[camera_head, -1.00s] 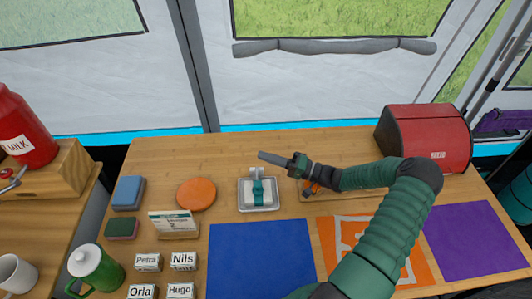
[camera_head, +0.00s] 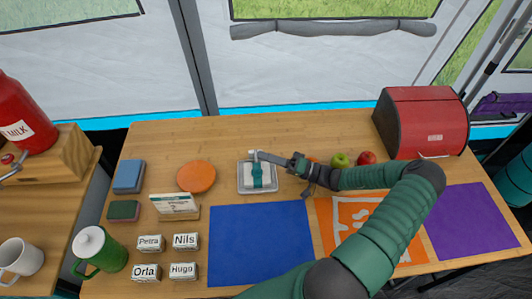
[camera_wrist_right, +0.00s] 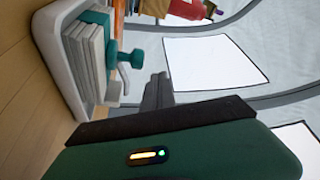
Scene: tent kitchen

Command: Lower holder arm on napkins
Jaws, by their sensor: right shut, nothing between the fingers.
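The napkin holder is a pale grey tray (camera_head: 242,188) on the table in the head view, with a stack of white napkins (camera_head: 249,182). A teal holder arm (camera_head: 257,178) lies across the middle of the stack. In the right wrist view the tray (camera_wrist_right: 55,60) and napkins (camera_wrist_right: 88,65) are seen side-on, with a teal knob (camera_wrist_right: 133,57) standing out above the stack. I cannot tell whether the arm presses on the napkins. My right gripper (camera_head: 262,156) is shut and empty, its tips by the holder's far edge. My left gripper is out of view.
An orange disc (camera_head: 196,176), blue sponge (camera_head: 128,176) and card stand (camera_head: 176,206) lie to the left. A blue mat (camera_head: 260,240) is in front. A green apple (camera_head: 340,160), red apple (camera_head: 366,157) and red bread box (camera_head: 425,122) are at the right.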

